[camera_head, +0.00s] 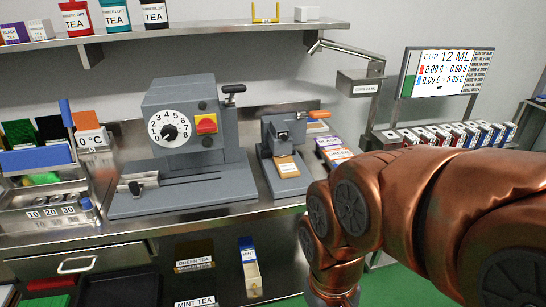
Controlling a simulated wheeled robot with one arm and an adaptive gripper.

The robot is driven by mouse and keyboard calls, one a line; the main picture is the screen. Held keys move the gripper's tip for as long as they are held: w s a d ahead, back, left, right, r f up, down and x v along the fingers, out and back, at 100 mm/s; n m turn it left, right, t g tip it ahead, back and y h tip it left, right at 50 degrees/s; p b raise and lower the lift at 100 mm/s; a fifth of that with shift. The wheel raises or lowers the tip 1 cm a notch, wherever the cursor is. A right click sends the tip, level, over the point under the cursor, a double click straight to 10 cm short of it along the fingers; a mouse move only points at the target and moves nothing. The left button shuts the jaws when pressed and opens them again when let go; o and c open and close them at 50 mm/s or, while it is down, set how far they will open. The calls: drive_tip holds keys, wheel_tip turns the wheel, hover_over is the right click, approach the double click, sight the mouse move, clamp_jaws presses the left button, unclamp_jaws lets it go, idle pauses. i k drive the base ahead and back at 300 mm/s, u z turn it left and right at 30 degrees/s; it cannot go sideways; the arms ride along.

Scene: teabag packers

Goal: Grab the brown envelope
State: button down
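A small brown packet (287,166), which looks like the brown envelope, lies on the base of the small grey press (270,150) on the steel counter. Its lower part faces forward, with small markings too fine to read. My copper arm comes in from the right and bends down at the lower middle. My gripper is not in view, so its state and what it may hold are hidden.
A larger grey machine (180,135) with a number dial stands left of the press. Labelled boxes (333,150) sit right of the press, close to my arm. A shelf (210,32) with tea tins hangs above. A display screen (447,72) stands at the right.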

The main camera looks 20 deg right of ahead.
sight(287, 168)
drive_tip(key=u, duration=0.05)
drive_tip(key=k, duration=0.5)
drive_tip(key=u, duration=2)
drive_tip(key=i, duration=1.35)
drive_tip(key=z, duration=2.25)
drive_tip(key=i, duration=0.5)
drive_tip(key=u, duration=0.05)
